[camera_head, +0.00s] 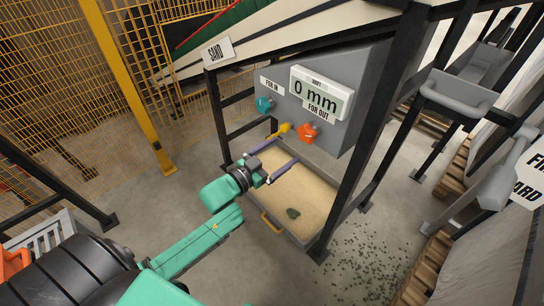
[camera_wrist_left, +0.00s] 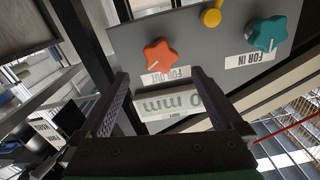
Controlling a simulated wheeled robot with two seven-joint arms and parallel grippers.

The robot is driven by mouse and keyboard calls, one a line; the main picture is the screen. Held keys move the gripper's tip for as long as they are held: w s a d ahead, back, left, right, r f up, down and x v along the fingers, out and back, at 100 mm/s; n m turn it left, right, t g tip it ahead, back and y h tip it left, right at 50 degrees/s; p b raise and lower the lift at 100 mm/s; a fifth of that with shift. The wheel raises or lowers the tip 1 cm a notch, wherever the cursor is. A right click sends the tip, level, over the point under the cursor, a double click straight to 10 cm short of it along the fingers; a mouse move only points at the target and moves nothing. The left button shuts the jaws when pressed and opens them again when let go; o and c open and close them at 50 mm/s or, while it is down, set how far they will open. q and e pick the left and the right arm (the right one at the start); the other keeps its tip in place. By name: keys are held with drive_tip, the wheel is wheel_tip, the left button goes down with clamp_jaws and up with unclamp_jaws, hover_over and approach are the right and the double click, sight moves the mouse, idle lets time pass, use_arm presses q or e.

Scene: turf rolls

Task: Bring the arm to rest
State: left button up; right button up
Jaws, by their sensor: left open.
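My left arm (camera_head: 205,240), teal and black, reaches in from the lower left. My left gripper (camera_head: 286,150) is open and empty, its two dark fingers apart over the sand tray (camera_head: 270,222), in front of the grey control panel. In the left wrist view the open fingers (camera_wrist_left: 160,76) show with nothing between them and the panel behind. The panel carries a teal knob (camera_head: 264,104), an orange knob (camera_head: 307,133), a yellow lever (camera_head: 284,128) and a display (camera_head: 320,94) reading 0 mm. My right gripper is not in view.
A black post (camera_head: 362,140) stands right of the tray, and a yellow post (camera_head: 128,90) with mesh fence stands left. Bits are scattered on the floor (camera_head: 370,255) at right. Floor left of the tray is clear.

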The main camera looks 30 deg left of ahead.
use_arm(q)
drive_tip(key=v, duration=0.3)
drive_tip(key=shift+s, duration=0.2)
drive_tip(key=shift+a, duration=0.1)
drive_tip(key=s+a+f+n+g+y+p, duration=0.1)
drive_tip(key=s+a+f+g+y+p, duration=0.2)
drive_tip(key=f, duration=0.6)
drive_tip(key=s+a+f+n+g+y, duration=0.15)
drive_tip(key=s+f, duration=0.25)
drive_tip(key=f, duration=0.5)
drive_tip(key=s+a+f+n+g+y+p, duration=0.1)
drive_tip(key=s+a+f+g+y+p, duration=0.2)
drive_tip(key=f, duration=0.7)
drive_tip(key=s+d+f+g+p, duration=0.1)
drive_tip(key=s+f+g, duration=0.3)
drive_tip(key=s, duration=0.9)
drive_tip(key=s+d+f+g+p, duration=0.1)
drive_tip(key=s+f+g, duration=0.3)
drive_tip(key=s+f, duration=0.5)
drive_tip(key=s+d, duration=0.1)
drive_tip(key=s, duration=0.4)
drive_tip(key=shift+s+h, duration=0.2)
drive_tip(key=shift+h, duration=0.15)
